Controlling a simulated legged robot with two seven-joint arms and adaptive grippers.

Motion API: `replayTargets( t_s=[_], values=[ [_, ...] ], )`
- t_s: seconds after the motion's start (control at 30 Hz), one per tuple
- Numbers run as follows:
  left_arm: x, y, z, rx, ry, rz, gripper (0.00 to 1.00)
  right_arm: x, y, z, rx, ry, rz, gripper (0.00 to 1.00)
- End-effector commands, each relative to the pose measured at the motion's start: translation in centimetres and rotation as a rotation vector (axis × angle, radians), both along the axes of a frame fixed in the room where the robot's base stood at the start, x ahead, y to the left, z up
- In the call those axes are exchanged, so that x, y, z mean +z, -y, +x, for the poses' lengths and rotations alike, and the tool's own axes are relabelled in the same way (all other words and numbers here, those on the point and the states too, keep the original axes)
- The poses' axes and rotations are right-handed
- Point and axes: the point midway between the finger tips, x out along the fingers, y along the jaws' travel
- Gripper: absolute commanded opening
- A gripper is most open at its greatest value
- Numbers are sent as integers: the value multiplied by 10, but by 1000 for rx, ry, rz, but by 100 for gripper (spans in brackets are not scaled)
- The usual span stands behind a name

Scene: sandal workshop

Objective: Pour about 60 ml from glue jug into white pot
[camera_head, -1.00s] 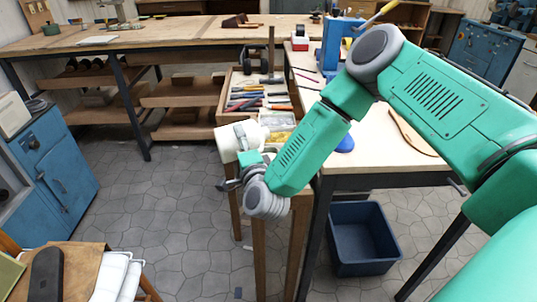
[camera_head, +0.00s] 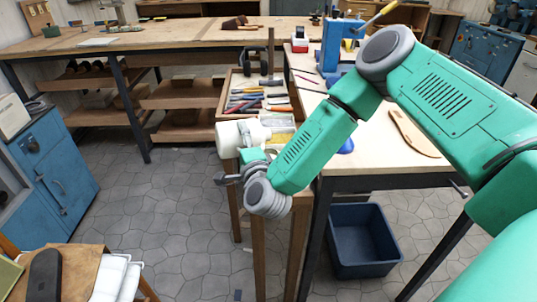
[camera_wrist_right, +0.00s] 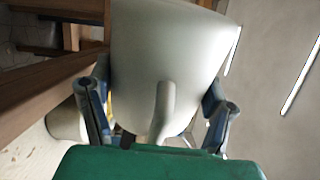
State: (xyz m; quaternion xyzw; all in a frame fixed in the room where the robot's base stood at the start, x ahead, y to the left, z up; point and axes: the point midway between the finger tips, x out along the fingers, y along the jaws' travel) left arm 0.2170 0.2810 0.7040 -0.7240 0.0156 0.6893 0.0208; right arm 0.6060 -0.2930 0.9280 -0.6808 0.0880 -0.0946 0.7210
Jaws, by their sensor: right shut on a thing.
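My right gripper (camera_head: 228,179) is shut on the pale glue jug (camera_head: 230,141), over the near end of the wooden tool stand. The jug looks tilted well over. In the right wrist view the jug (camera_wrist_right: 178,50) fills the middle, with its handle towards me and my gripper's (camera_wrist_right: 157,115) fingers on either side. A pale rounded thing (camera_wrist_right: 65,120), perhaps the white pot, shows partly behind the left finger there. In the head view I cannot clearly tell the pot from the jug. The jug's mouth and any glue flow are hidden. My left gripper is out of view.
A tray of tools (camera_head: 228,103) lies just behind the jug. A workbench (camera_head: 375,160) with a sandal sole (camera_head: 412,133) is to the right, and a blue bin (camera_head: 362,264) stands on the floor below. Open floor (camera_head: 170,220) lies to the left.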

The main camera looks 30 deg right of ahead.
Motion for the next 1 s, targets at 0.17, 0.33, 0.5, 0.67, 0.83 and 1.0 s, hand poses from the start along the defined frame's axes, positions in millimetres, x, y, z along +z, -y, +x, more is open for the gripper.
replayTargets(
  t_s=[0.17, 0.33, 0.5, 0.67, 0.83, 1.0],
  values=[
    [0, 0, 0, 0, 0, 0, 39, 2, 0, 0, 0, 7, 17, 32],
    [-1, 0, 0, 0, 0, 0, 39, 3, 1, 0, 0, 11, 32, 32],
    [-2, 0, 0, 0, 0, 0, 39, 5, 1, 0, 0, 16, 51, 32],
    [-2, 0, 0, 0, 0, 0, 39, 6, 2, 0, -1, 20, 66, 32],
    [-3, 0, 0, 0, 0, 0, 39, 8, 2, 0, -1, 24, 83, 32],
    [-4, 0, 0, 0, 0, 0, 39, 9, 3, 0, -1, 29, 100, 32]
  ],
)
